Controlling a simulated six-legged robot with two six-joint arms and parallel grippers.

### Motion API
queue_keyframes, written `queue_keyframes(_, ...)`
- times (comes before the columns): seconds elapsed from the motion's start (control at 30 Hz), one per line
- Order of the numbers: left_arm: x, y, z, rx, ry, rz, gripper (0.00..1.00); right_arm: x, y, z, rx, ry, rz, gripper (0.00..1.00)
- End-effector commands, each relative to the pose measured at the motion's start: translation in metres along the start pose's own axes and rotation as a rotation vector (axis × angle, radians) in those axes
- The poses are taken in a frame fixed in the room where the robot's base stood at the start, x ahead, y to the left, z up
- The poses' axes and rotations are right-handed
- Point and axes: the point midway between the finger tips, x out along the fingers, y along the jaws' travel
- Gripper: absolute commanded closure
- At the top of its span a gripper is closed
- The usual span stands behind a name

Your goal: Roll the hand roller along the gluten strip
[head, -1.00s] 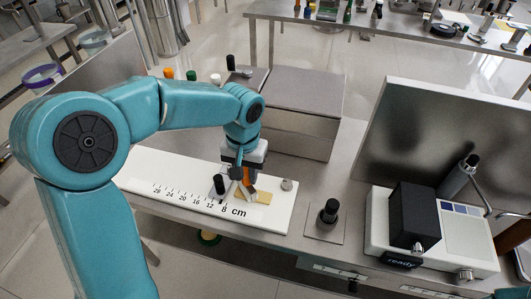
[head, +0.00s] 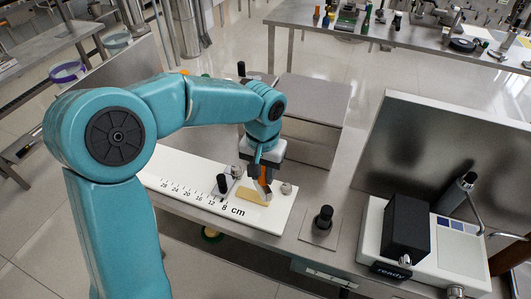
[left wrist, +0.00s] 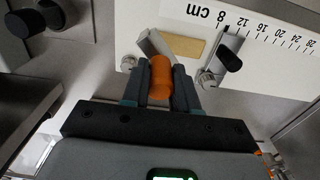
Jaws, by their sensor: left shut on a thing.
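The gluten strip (head: 247,197) is a flat tan piece lying on the white ruler board (head: 190,191), past the 8 cm mark. It also shows in the left wrist view (left wrist: 188,46). My left gripper (left wrist: 160,86) is shut on the orange handle of the hand roller (left wrist: 161,76), above the board. The roller's pale metal head (head: 264,188) is at the right end of the strip in the head view. Whether it touches the strip or hovers just above it, I cannot tell. My right gripper is in neither view.
A black-knobbed post (head: 222,184) stands on the board beside the strip's left end. A metal knob (head: 286,188) stands at its right. A black-knobbed plate (head: 322,222) and a white instrument (head: 450,245) lie further right. A grey box (head: 313,105) stands behind.

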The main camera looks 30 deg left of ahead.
Motion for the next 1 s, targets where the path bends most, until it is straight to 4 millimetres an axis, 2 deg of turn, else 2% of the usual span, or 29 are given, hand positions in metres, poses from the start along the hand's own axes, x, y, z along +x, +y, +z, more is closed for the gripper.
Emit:
queue_keyframes(0.1,-0.019,-0.002,-0.001,-0.001,0.003,0.001,1.00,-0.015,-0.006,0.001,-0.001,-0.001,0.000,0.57)
queue_keyframes(0.4,-0.052,-0.003,-0.002,0.001,0.002,0.001,1.00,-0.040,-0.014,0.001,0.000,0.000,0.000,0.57)
queue_keyframes(1.0,-0.053,-0.001,-0.002,0.002,0.002,0.001,1.00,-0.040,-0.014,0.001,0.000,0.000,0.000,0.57)
